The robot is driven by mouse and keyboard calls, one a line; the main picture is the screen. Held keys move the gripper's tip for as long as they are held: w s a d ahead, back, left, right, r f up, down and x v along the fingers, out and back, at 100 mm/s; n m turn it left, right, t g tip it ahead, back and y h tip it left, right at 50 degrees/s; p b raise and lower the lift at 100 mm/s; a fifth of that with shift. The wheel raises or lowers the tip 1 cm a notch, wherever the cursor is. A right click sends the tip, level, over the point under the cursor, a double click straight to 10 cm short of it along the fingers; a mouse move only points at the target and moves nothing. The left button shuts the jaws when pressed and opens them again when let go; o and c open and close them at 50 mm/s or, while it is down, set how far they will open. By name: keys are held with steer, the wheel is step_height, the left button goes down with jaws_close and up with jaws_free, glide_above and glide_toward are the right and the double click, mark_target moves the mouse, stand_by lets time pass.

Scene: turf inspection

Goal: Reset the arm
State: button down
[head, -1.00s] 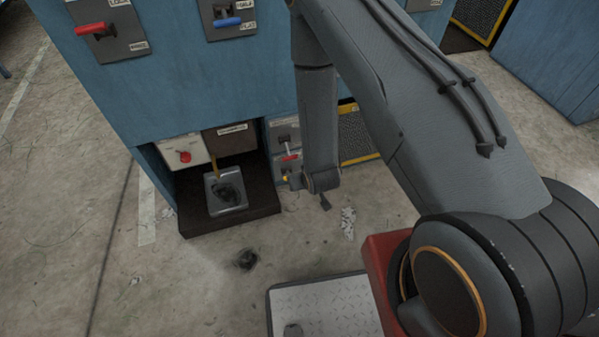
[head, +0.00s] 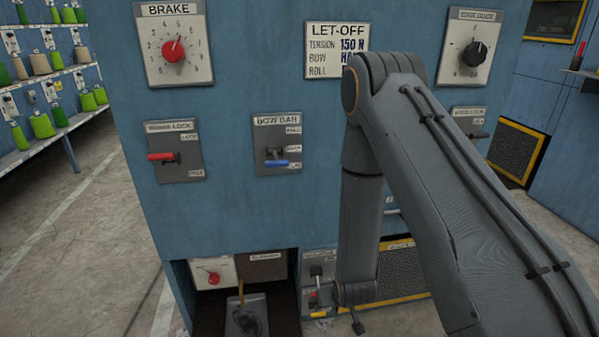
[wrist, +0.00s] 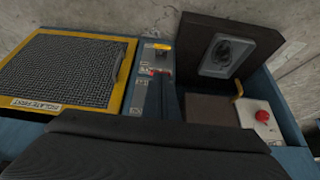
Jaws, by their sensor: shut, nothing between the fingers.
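My arm reaches down in front of a blue machine cabinet (head: 225,215) in the head view. My gripper (head: 357,326) is a small dark tip at the bottom end of the arm, low in the picture. It is shut, with nothing held. It hangs just right of a small lever panel (head: 317,270), in front of the cabinet; the gap between them is hard to judge. In the wrist view a broad dark part of mine fills the bottom middle, and I make out no fingertips there.
The cabinet bears a red brake dial (head: 174,51), a red-handled lever (head: 163,157), a blue-handled lever (head: 277,163) and a black knob (head: 475,54). A recess below holds a dark tray (head: 246,318) and red button (head: 213,278). A yellow-framed mesh (wrist: 68,72) is alongside. Spool shelves (head: 45,135) stand left.

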step_height(320, 180, up, 12)
steer(key=g, duration=0.1)
steer(key=s+d+r+g+p, duration=0.1)
steer(key=s+d+r+p, duration=0.2)
steer(key=s+r, duration=0.4)
steer(key=s+d+r+m+g+p, duration=0.1)
steer(key=s+r+p, duration=0.4)
steer(key=r, duration=0.8)
steer(key=s+d+r+g+p, duration=0.2)
steer(key=s+d+r+p, duration=0.2)
steer(key=s+r, duration=0.6)
steer(key=shift+s+d+r+m+g+h, duration=0.15)
steer(key=shift+d+r+m+g+h, duration=0.15)
steer(key=shift+d+r+g+h, duration=0.15)
steer(key=shift+a, duration=0.1)
